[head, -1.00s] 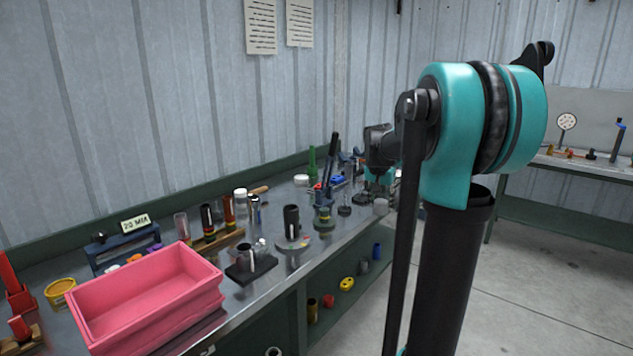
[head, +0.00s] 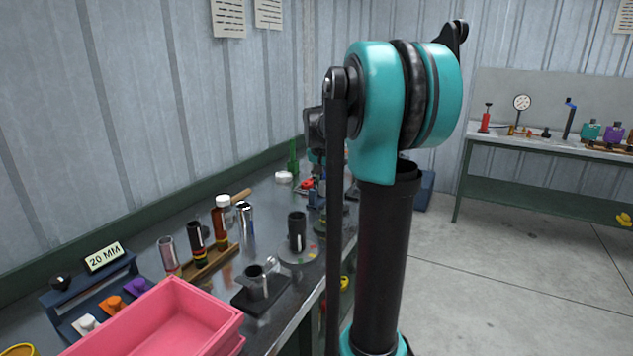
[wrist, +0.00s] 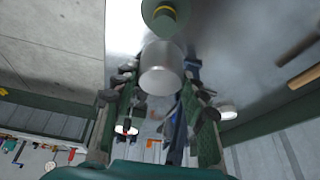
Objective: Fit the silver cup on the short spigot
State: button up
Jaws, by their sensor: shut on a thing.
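The silver cup (wrist: 161,72) shows in the wrist view as a smooth cylinder between the two fingers of my gripper (wrist: 160,88). My gripper is shut on it. Just beyond the cup is a pale green round piece with a yellow ring (wrist: 164,14); I cannot tell whether this is the short spigot, or how far it is from the cup. In the head view my arm hides most of my gripper and the cup. No short spigot can be made out with certainty there.
The metal bench carries a pink bin (head: 160,325), a dark block with a grey cylinder (head: 258,285), a black cylinder (head: 297,232) on a round plate, and a wooden rack with bottles (head: 208,262). A second bench (head: 560,147) stands at the right. The floor between is clear.

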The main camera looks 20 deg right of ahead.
aim_at(326, 211)
dwell(0.3)
jog(key=shift+f, duration=3.2)
jog(key=shift+s+f, duration=0.1)
jog(key=shift+f, duration=0.6)
jog(key=o, duration=1.1)
jog(key=shift+o, duration=0.2)
